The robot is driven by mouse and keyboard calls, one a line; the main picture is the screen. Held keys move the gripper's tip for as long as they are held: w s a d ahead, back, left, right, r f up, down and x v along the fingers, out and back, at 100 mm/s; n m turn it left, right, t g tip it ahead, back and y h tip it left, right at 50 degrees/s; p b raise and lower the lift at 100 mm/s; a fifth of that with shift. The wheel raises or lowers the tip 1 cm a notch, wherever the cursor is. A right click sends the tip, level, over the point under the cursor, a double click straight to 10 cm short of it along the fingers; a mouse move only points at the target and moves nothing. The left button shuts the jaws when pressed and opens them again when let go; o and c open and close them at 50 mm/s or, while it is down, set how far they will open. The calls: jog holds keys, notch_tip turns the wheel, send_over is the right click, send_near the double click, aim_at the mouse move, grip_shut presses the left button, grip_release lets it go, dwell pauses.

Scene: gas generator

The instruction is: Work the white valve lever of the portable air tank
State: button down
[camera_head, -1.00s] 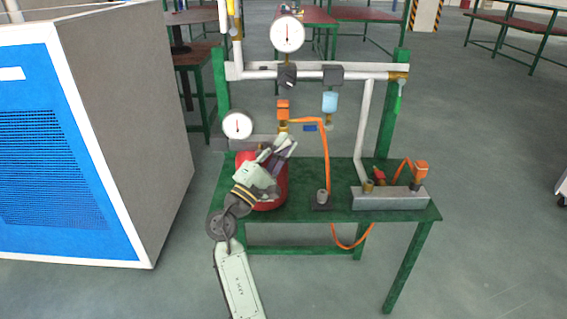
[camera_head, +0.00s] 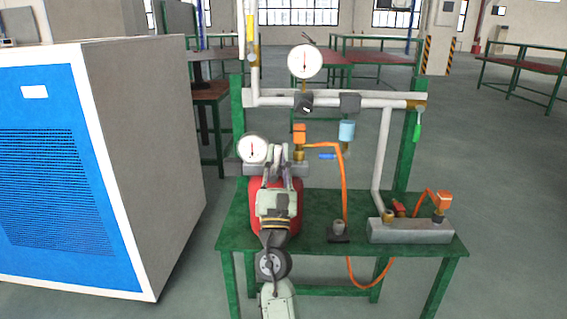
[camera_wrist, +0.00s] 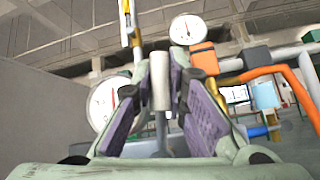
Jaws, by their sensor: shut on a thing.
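The red portable air tank (camera_head: 291,222) stands on the left part of the green table, partly hidden behind my arm. My gripper (camera_head: 279,155) reaches over the tank top, close to the right side of a white round gauge (camera_head: 253,149). In the wrist view, my gripper (camera_wrist: 160,92) has its purple-padded fingers on both sides of a pale upright cylindrical piece, which looks like the white valve lever (camera_wrist: 160,75). The fingers are shut on it. The lever's base is hard to make out.
A large blue-fronted grey cabinet (camera_head: 140,150) stands at left. On the green table (camera_head: 352,203), an orange hose (camera_head: 342,190) runs right of the tank, and a grey block (camera_head: 410,232) sits at right. White pipes (camera_head: 330,98) and a bigger gauge (camera_head: 305,62) rise behind.

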jog(key=shift+a+n+g+y, duration=0.15)
jog(key=shift+a+n+y, duration=0.15)
jog(key=shift+n+y, duration=0.8)
jog(key=shift+a+n+g+y, duration=0.15)
jog(key=shift+a+n+y, duration=0.1)
jog(key=shift+n+y, duration=0.85)
jog(key=shift+n, duration=0.4)
jog(key=c, duration=1.6)
grip_release()
jog(key=shift+o, duration=0.2)
